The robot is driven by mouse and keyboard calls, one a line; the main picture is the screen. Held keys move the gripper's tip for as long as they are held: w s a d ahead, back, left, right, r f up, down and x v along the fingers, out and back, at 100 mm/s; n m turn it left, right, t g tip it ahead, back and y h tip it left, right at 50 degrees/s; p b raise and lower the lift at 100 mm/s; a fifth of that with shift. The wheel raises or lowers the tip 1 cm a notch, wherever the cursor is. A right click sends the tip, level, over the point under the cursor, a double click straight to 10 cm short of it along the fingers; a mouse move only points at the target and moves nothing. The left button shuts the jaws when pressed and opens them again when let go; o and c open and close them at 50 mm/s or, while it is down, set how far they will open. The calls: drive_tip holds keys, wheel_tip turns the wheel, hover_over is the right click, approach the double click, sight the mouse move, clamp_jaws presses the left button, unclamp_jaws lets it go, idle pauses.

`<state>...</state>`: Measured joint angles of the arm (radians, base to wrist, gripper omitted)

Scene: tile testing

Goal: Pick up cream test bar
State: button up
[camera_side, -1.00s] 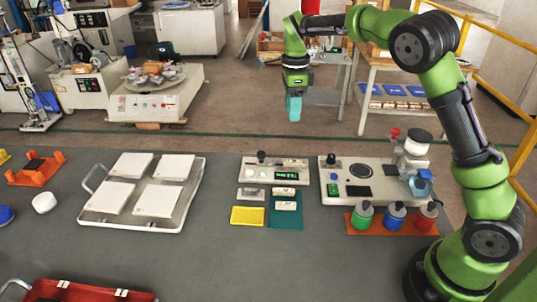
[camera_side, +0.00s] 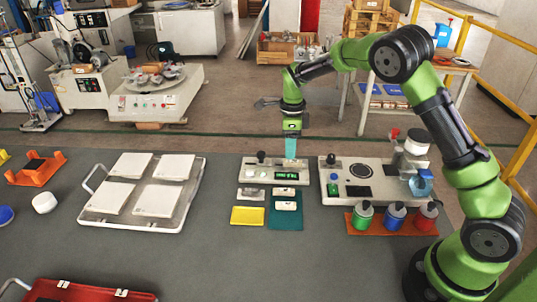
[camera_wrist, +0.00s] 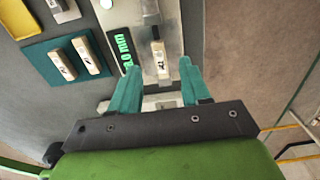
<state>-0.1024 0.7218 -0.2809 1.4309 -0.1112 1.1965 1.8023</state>
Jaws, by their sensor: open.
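My gripper (camera_side: 291,149) is open above the back right part of the gauge device (camera_side: 250,180) in the side view. In the wrist view its teal fingers (camera_wrist: 159,66) are apart and empty. A cream bar (camera_wrist: 160,58) with dark marks lies on the device beside the green display (camera_wrist: 125,50), in line with the gap between the fingers. Two more cream bars, (camera_wrist: 62,64) and (camera_wrist: 87,53), lie on a teal mat (camera_wrist: 38,50); these also show in the side view, (camera_side: 286,193) and (camera_side: 286,206). I cannot tell whether the fingers touch the bar on the device.
A second device (camera_side: 345,195) with a cup-topped stand is close on the right, with several coloured bottles (camera_side: 395,217) before it. A yellow pad (camera_side: 247,216) lies in front. A tray (camera_side: 185,215) of white tiles is at left. The front bench is largely clear.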

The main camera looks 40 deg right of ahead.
sight(288, 161)
wheel_tip(288, 161, down, 5)
drive_tip(key=shift+w+a+r, duration=0.1)
drive_tip(key=shift+a+r, duration=0.05)
drive_tip(key=shift+r, duration=0.05)
drive_tip(key=shift+c, duration=0.2)
clamp_jaws()
